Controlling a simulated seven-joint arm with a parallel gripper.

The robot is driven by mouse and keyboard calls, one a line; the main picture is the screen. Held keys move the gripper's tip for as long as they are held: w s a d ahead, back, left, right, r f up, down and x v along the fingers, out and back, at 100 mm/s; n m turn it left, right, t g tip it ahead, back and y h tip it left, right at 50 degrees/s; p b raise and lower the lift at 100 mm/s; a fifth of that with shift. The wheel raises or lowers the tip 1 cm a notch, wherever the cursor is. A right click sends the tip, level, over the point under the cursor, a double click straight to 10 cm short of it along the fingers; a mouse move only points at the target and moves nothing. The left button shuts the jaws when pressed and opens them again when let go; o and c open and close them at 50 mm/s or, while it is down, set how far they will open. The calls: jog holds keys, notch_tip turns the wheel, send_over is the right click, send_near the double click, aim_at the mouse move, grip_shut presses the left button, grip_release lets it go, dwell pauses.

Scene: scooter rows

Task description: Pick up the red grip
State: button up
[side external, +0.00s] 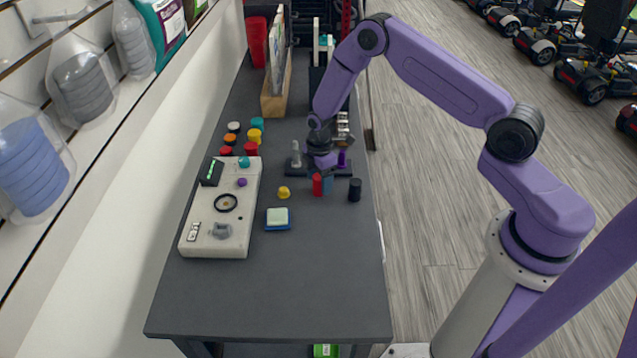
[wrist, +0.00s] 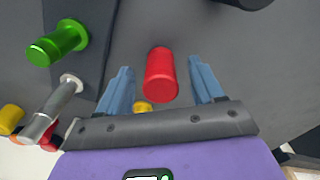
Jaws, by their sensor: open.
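The red grip (side external: 317,185) is a small upright cylinder on the dark table, just in front of the peg rack. In the wrist view the red grip (wrist: 160,75) appears between the two blue fingers, with a visible gap on each side. My gripper (wrist: 159,68) is open and empty. In the side view my gripper (side external: 324,184) is low over the table, with a blue finger right beside the red grip. The other finger is hidden there, and I cannot tell how far down the fingers reach around the grip.
A green grip (wrist: 58,43) is left in the wrist view. A black cylinder (side external: 355,190) stands right, a yellow knob (side external: 284,192) left. A control box (side external: 205,240) is further left.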

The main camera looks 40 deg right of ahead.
jog(key=shift+f, duration=0.75)
jog(key=c, duration=1.1)
